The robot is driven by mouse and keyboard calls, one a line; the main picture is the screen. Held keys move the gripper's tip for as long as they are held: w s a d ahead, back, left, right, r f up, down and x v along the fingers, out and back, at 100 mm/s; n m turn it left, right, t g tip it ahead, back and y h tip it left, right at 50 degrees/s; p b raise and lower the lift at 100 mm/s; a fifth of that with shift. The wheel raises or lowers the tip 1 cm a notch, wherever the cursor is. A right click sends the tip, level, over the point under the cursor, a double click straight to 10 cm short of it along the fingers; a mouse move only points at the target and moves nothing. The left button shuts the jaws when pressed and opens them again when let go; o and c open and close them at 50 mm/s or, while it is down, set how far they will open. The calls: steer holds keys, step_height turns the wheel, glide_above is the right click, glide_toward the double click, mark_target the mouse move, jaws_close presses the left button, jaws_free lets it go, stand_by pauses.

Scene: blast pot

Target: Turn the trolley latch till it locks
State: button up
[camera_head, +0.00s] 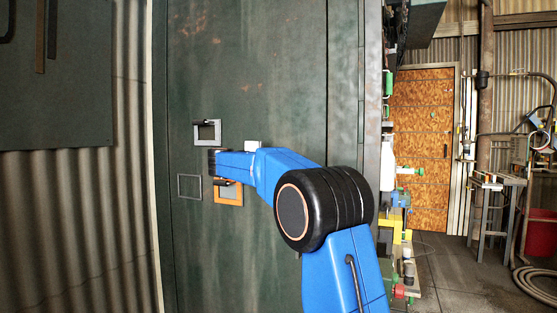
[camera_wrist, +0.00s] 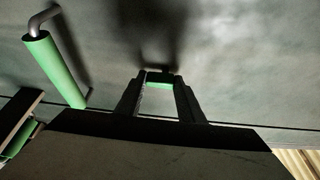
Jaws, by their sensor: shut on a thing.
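My gripper (camera_wrist: 160,88) points at a dark green-grey surface in the wrist view. Its two dark fingers are shut on a small green bar (camera_wrist: 159,85), of which only a short strip shows between them. I cannot tell for certain that this bar is the trolley latch. In the head view my blue arm reaches left to a tall dark green panel (camera_head: 260,60). The arm's end is beside an orange square frame (camera_head: 229,203) and below a grey square frame (camera_head: 197,133) with a dark handle in it. The fingers are not clear there.
A green-sleeved bent handle (camera_wrist: 55,70) stands left of the gripper in the wrist view. An empty grey outline frame (camera_head: 190,197) is left of the orange one. A wooden door (camera_head: 422,130), a bench (camera_head: 497,180) and open floor lie to the right.

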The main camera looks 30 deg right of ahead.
steer(key=o, duration=1.1)
steer(key=shift+c, duration=0.2)
steer(key=v, duration=1.7)
steer(key=shift+s+a, duration=0.15)
